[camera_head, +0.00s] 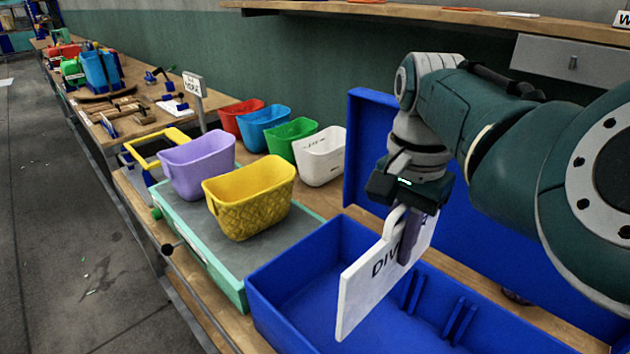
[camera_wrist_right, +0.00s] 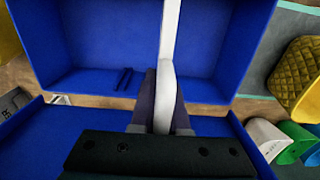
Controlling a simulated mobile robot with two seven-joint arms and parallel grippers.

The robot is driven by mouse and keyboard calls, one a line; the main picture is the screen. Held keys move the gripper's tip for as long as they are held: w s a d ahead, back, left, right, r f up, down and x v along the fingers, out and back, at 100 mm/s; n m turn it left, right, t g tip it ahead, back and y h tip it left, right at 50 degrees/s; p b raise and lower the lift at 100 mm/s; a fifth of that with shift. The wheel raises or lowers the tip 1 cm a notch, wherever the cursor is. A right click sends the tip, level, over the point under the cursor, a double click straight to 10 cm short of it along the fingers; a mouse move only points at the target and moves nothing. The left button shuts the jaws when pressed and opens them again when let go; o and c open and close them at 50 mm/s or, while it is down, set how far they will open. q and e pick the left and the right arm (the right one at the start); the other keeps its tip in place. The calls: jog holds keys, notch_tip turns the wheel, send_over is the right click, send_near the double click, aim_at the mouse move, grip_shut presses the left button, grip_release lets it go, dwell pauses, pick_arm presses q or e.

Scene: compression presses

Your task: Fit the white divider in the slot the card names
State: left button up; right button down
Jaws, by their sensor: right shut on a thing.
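The white divider (camera_head: 375,275) is a flat panel with black letters starting "DIV" and a handle loop on top. My right gripper (camera_head: 410,225) is shut on that handle and holds the divider upright and slightly tilted over the open blue box (camera_head: 285,285). In the right wrist view the divider (camera_wrist_right: 168,70) shows edge-on between the fingers (camera_wrist_right: 163,100). Paired blue ribs forming slots (camera_head: 460,318) stand on the box's far wall, to the right of the divider; one pair (camera_wrist_right: 124,79) shows in the wrist view. I cannot make out a readable slot card. My left gripper is out of view.
The box's raised blue lid (camera_head: 365,150) stands behind it. A yellow basket (camera_head: 248,200) and a purple basket (camera_head: 197,165) sit on a green-edged platform to the left. A white bin (camera_head: 320,158) and other coloured bins stand behind. A grey lettered piece (camera_wrist_right: 12,103) lies beside the box.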

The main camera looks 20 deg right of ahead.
aim_at(389, 286)
jog(key=shift+a+r+p, duration=0.1)
jog(key=shift+r+p, duration=0.05)
jog(key=shift+p, duration=0.3)
notch_tip(389, 286, down, 6)
jog(key=b, duration=0.5)
dwell(0.7)
jog(key=shift+p, duration=0.5)
dwell(0.6)
jog(key=shift+f+b, duration=0.5)
jog(key=shift+f, duration=0.05)
jog(key=shift+f+b, duration=0.9)
jog(key=shift+f, duration=0.1)
jog(key=shift+f+b, duration=1)
jog(key=shift+f, duration=0.15)
jog(key=shift+f+b, duration=1.35)
jog(key=shift+f, duration=0.2)
